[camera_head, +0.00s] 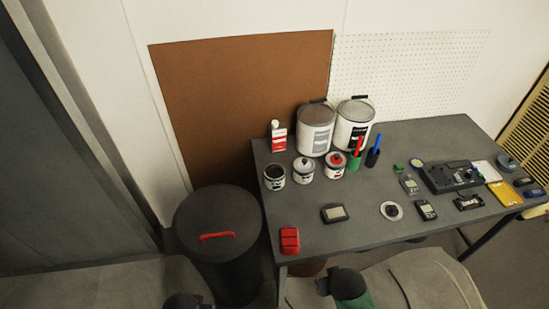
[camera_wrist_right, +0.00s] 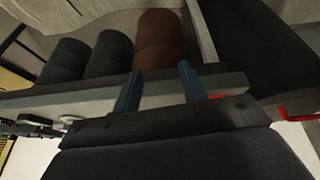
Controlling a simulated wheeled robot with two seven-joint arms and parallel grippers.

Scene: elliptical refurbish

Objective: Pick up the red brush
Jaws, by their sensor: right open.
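The red brush (camera_head: 359,143) stands upright in a green cup (camera_head: 355,161) on the dark table, its red handle sticking up. Its lower part is hidden in the cup. In the right wrist view my right gripper (camera_wrist_right: 157,88) is open, with its two bluish fingers apart and nothing between them. It is near the table's edge, away from the brush, which I cannot make out in that view. I cannot identify my left gripper in either view.
A blue-handled brush (camera_head: 377,142) stands just right of the red one. Paint cans (camera_head: 316,128) are behind and left. A red block (camera_head: 289,240) lies at the table's front left. A black bin (camera_head: 217,240) stands beside the table. The table's front middle is mostly clear.

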